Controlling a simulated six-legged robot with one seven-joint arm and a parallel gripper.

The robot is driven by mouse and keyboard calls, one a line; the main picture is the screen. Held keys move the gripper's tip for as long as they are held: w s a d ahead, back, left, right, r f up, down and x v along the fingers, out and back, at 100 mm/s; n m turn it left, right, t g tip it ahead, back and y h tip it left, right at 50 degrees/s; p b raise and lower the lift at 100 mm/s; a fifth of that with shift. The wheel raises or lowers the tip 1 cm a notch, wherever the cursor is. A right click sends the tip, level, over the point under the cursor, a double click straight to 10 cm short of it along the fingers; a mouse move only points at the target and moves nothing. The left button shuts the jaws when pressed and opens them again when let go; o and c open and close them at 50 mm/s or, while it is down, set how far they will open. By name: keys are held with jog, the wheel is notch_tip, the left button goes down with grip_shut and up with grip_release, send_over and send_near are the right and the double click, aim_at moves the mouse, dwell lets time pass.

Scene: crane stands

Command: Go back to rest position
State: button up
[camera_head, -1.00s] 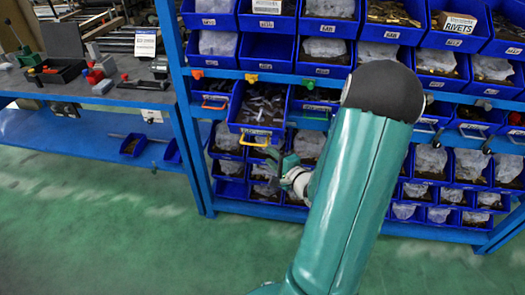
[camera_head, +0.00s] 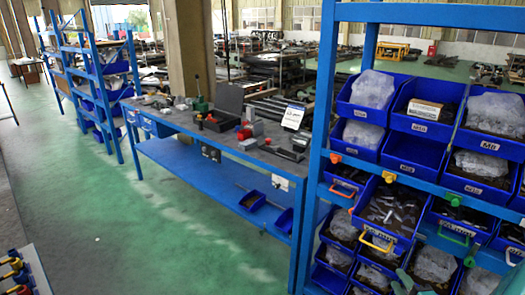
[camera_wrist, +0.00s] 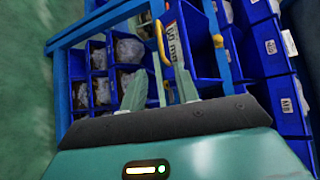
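My gripper (camera_wrist: 161,82) shows in the wrist view with its two fingers apart and nothing between them. A blue bin with a yellow handle (camera_wrist: 160,40) lies ahead of the fingers, and a gap seems to separate them. In the head view this blue bin (camera_head: 392,212) sticks out of the shelf, holds metal parts and has its yellow handle (camera_head: 377,241) at the front.
The blue bin rack (camera_head: 318,150) fills the right side. A blue workbench (camera_head: 215,135) with tools and a black case (camera_head: 228,97) stands to the left. Another blue shelf (camera_head: 105,90) stands farther back. The green floor (camera_head: 140,220) is clear at the left. Coloured-handled tools (camera_head: 15,270) show at lower left.

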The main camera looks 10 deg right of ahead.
jog(key=w+a+r+n+g+h, duration=0.3)
jog(key=w+a+r+n+g, duration=0.4)
jog(key=r+n, duration=0.35)
jog(key=s+a+r+n+g+y, duration=0.1)
jog(key=s+a+r+n, duration=0.1)
jog(key=a, duration=0.6)
jog(key=s+a+r+n+g+y, duration=0.1)
jog(key=s+a+r+n+y, duration=0.1)
jog(key=s+a+n, duration=0.3)
jog(key=s+a+r+n+g+y, duration=0.1)
jog(key=s+a+r+n+y, duration=0.1)
jog(key=s+a, duration=0.5)
jog(key=a+r+n, duration=0.1)
jog(key=a+r, duration=0.1)
jog(key=a, duration=0.2)
jog(key=shift+g, duration=0.3)
jog(key=shift+d+r, duration=0.1)
